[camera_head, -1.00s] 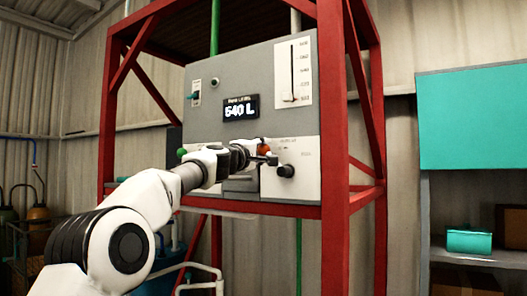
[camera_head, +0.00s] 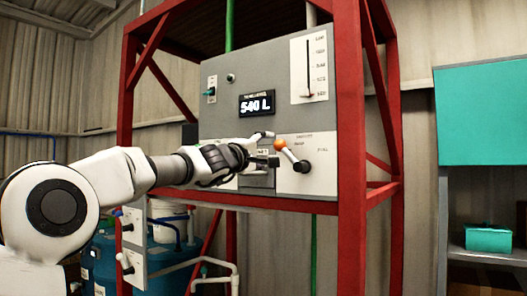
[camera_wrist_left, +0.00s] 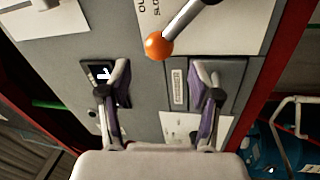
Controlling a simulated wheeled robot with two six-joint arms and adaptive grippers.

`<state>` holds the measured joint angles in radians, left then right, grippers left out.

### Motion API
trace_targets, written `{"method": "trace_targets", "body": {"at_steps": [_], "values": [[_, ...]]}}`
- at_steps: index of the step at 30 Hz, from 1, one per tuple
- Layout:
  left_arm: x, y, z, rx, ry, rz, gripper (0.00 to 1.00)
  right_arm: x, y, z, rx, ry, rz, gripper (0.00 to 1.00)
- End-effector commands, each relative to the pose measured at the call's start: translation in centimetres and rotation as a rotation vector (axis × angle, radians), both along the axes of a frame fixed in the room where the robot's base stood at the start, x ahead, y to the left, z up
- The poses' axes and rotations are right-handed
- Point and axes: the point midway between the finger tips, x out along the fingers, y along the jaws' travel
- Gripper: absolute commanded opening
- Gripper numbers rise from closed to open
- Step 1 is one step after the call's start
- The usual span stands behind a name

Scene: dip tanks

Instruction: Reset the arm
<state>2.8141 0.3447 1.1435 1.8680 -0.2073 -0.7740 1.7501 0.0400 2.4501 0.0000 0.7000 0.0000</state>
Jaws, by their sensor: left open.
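My left gripper (camera_head: 268,148) reaches in from the left in front of the grey control panel (camera_head: 225,112). It is open and empty, its fingers spread apart in the left wrist view (camera_wrist_left: 160,90). A lever (camera_head: 293,157) with an orange ball knob (camera_head: 280,145) sits on the white plate at the panel's lower right, tilted up and left from its dark pivot. The knob is close to the fingertips. In the left wrist view the orange knob (camera_wrist_left: 158,45) is beyond the fingertips and not gripped. My right gripper is not in view.
A red steel frame (camera_head: 348,110) surrounds the panel. The panel has a display (camera_head: 256,103) reading 540 L and a level scale (camera_head: 309,68). Blue tanks (camera_head: 170,258) and white pipes stand below left. A shelf with a teal box (camera_head: 488,239) is at right.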

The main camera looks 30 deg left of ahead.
Motion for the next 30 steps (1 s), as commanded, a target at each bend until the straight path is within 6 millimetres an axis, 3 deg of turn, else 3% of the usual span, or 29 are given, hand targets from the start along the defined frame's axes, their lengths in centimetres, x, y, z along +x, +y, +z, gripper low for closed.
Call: {"method": "trace_targets", "body": {"at_steps": [5, 19, 22, 23, 26, 29, 30], "values": [[-1.0, 0.0, -0.3, 0.0, 0.001, 0.0, 0.63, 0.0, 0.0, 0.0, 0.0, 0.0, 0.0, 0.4], [-1.0, 0.0, -0.3, 0.002, 0.001, 0.001, 0.63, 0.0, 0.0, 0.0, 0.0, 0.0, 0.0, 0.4], [-0.5, -0.2, -1.5, 0.012, 0.026, 0.001, 0.63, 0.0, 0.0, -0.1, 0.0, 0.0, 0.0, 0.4], [-0.1, -0.4, -2.5, 0.017, 0.046, 0.001, 0.63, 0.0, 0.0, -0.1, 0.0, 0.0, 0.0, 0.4], [1.8, -1.5, -8.0, 0.06, 0.158, 0.004, 0.63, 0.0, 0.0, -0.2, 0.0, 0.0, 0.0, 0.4], [3.7, -2.8, -16.3, 0.128, 0.323, 0.007, 0.63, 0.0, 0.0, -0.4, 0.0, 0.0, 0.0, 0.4], [4.2, -3.3, -20.1, 0.161, 0.395, 0.009, 0.63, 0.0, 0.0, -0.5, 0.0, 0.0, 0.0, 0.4]]}}
